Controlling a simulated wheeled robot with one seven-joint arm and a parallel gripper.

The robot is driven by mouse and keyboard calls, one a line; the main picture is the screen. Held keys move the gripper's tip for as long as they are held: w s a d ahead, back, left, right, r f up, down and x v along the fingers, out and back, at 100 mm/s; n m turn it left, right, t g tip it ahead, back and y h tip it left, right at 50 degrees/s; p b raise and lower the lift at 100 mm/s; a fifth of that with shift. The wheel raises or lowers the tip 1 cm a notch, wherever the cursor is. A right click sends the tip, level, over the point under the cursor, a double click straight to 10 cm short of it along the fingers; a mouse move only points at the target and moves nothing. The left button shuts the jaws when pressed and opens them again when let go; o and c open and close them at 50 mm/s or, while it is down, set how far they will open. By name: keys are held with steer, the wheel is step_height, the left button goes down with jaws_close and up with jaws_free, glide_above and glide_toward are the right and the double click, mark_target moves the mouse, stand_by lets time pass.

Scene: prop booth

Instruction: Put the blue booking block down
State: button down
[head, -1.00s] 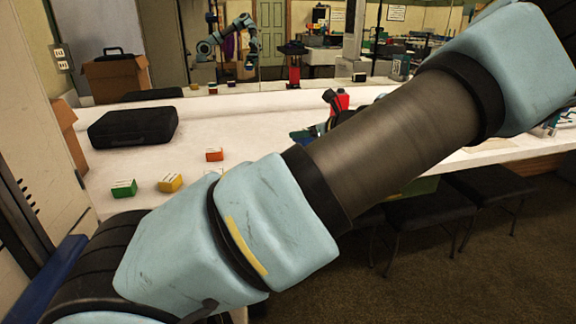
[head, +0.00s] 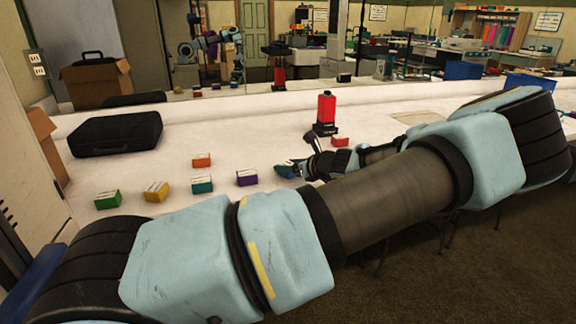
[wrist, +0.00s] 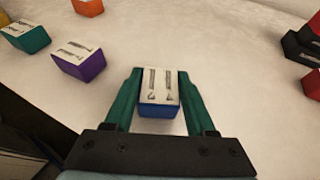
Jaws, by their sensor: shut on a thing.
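The blue booking block (wrist: 159,108) has a white printed top and blue sides. In the wrist view it sits between the two teal fingers of my gripper (wrist: 160,88), which is shut on it. The white counter shows around and beyond it; I cannot tell whether the block touches the counter. In the head view my gripper (head: 289,168) is low over the counter, right of the purple block (head: 246,178). I cannot make out the blue block clearly there.
Green (head: 107,199), yellow (head: 156,192), teal (head: 202,185) and orange (head: 201,160) blocks stand left of my gripper. A red block (head: 340,141) and a red device on a black base (head: 326,112) stand beyond it. A black case (head: 115,133) lies back left; the counter (head: 250,125) between is clear.

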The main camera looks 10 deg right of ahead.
steer(key=shift+f, duration=0.1)
steer(key=shift+c, duration=1.1)
jaws_free()
steer(key=b+v, duration=0.1)
steer(key=v, duration=1.1)
steer(key=shift+r, duration=0.2)
